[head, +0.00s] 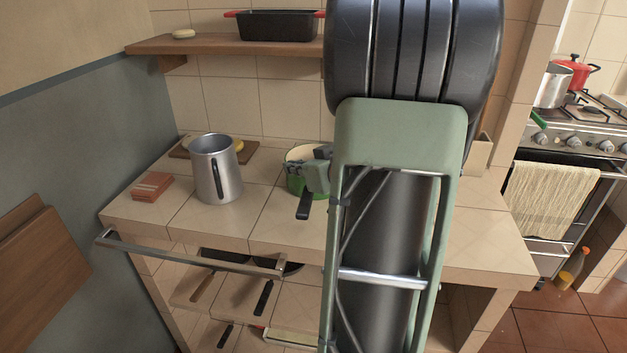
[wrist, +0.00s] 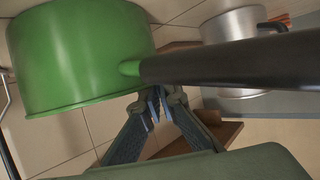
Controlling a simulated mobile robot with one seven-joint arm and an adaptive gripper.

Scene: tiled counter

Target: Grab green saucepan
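The green saucepan (head: 296,184) stands on the tiled counter in the head view, partly hidden behind my gripper and arm. In the wrist view the green saucepan (wrist: 78,55) fills the upper left, and its black handle (wrist: 225,63) runs to the right.
A metal pitcher (head: 217,172) stands left of the saucepan, with a wooden board (head: 178,152) behind it and a reddish block (head: 152,186) to its left. A shelf (head: 215,45) above carries a black baking dish (head: 278,27). A metal rail (head: 190,254) runs along the counter's front.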

